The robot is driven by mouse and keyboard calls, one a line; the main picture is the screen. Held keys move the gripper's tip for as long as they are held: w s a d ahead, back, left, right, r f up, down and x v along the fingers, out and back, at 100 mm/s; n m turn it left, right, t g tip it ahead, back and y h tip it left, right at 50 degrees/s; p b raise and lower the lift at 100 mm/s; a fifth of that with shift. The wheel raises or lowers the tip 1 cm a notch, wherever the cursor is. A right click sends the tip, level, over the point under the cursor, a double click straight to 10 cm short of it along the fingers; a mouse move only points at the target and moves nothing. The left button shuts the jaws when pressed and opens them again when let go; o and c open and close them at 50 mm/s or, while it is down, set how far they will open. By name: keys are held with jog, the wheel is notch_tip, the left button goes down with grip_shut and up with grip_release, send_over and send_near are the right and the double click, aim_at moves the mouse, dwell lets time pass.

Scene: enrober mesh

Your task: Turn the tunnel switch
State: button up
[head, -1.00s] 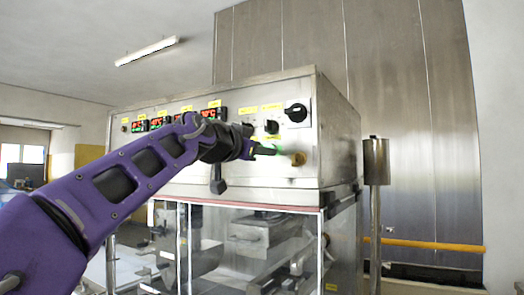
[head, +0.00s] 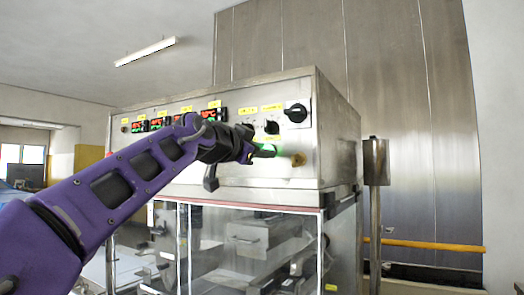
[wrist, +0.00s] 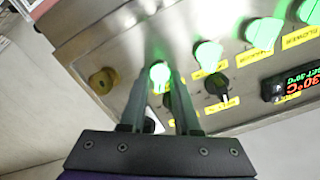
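The control panel (head: 225,150) fills the upper front of a steel machine. In the wrist view, a row of green-lit switches crosses the panel, and one green-lit switch (wrist: 160,75) lies between the fingertips of my gripper (wrist: 158,82). The fingers are apart, one on each side of it; I cannot tell if they touch it. Its label is hidden or unreadable, so I cannot tell if it is the tunnel switch. Other lit switches (wrist: 208,52) stand to the right. In the head view my gripper (head: 262,151) is at the panel and covers the lower switches.
A large black rotary knob (head: 296,113) and a smaller black knob (head: 271,127) sit above my gripper. A brass round fitting (head: 298,160) is just to its right. Red displays (head: 208,115) line the panel's upper left. A steel post (head: 375,162) stands right of the machine.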

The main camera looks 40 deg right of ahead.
jog(key=shift+o, duration=0.8)
jog(key=shift+a, duration=0.15)
jog(key=b+v, duration=0.1)
jog(key=v, duration=1.6)
jog(key=shift+f, duration=0.1)
